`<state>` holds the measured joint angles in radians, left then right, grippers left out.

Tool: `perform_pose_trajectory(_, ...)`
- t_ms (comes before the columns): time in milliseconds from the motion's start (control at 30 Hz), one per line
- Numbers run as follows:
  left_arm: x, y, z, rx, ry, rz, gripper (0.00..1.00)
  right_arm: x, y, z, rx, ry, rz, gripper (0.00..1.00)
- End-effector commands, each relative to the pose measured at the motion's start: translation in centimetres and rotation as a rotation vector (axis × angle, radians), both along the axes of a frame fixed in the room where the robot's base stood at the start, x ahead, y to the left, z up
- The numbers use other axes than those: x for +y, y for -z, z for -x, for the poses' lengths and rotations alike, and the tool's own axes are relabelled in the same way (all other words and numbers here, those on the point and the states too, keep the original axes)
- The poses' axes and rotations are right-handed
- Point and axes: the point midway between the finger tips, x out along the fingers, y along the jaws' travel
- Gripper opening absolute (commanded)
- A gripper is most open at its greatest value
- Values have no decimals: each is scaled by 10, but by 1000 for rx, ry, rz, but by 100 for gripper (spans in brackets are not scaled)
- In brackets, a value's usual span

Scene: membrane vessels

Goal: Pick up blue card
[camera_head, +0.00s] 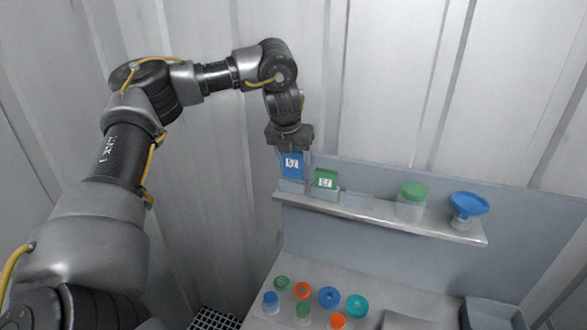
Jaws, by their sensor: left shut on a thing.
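The blue card (292,166) with a white label is upright at the left end of the shelf, directly under my left gripper. My left gripper (291,150) points down and is shut on the card's top edge. The card's lower end is at a small pale holder (292,186) on the shelf. Whether the card still sits inside that holder is hard to tell. My right gripper is not in view.
A green card (326,179) stands in a holder just right, beside an empty holder (359,200). A green-lidded jar (411,201) and blue funnel-topped vessel (468,207) share the shelf (390,220). Several coloured rings and lidded vials lie on the counter (262,309) below.

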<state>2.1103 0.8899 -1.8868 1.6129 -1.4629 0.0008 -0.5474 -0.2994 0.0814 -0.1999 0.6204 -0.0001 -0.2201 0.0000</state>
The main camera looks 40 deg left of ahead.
Motion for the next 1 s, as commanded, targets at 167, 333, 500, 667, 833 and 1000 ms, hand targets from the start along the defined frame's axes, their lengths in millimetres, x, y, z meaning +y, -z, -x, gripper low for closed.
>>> perform_pose_trajectory(167,-16,-33,21,-8,6,-5,36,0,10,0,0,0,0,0)
perform_pose_trajectory(333,-38,-50,52,-6,5,-4,36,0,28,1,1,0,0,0)
perform_pose_trajectory(500,-57,-64,77,-4,2,-4,36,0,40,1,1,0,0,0)
perform_pose_trajectory(667,-67,-73,92,-3,1,-1,36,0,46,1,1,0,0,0)
perform_pose_trajectory(833,-71,-77,98,0,0,-1,36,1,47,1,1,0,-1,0)
perform_pose_trajectory(1000,-72,-78,99,1,0,-1,36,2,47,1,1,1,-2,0)
